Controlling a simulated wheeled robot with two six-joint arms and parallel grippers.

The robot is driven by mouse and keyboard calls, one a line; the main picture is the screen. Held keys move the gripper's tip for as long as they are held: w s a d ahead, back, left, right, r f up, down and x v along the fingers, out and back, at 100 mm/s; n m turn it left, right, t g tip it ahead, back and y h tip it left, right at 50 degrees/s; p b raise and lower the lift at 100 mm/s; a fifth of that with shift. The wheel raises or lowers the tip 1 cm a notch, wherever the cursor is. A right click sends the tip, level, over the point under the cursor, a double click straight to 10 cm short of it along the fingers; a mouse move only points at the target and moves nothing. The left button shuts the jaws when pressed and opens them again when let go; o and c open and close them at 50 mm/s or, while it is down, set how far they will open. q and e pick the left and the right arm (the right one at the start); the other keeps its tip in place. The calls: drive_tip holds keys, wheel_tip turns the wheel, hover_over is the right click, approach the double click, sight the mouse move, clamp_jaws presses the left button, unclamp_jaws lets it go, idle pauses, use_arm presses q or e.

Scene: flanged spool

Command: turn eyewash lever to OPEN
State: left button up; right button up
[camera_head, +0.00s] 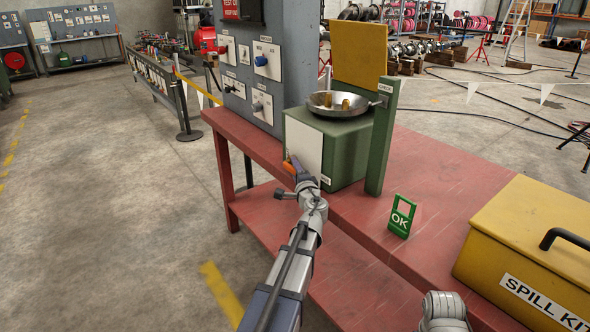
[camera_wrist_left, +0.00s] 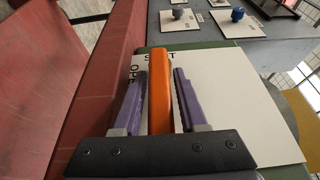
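The orange eyewash lever (camera_wrist_left: 160,95) sits on the white front plate (camera_head: 303,150) of a green box (camera_head: 345,150) under the eyewash bowl (camera_head: 337,104). In the left wrist view, the lever's far end covers the middle of a label that reads S..T. Part of another label, starting with O, shows to the left of it. My left gripper (camera_head: 292,166) is at the lever. Its two purple fingers (camera_wrist_left: 159,98) stand open on either side of the lever, with a narrow gap visible on each side. The lever's pivot is hidden. My right gripper is not in view.
A green post (camera_head: 382,138) stands beside the box on the red bench (camera_head: 440,175). A grey control panel (camera_head: 258,60) rises behind the box.

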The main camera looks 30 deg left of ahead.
use_arm(q)
clamp_jaws()
idle(1.1)
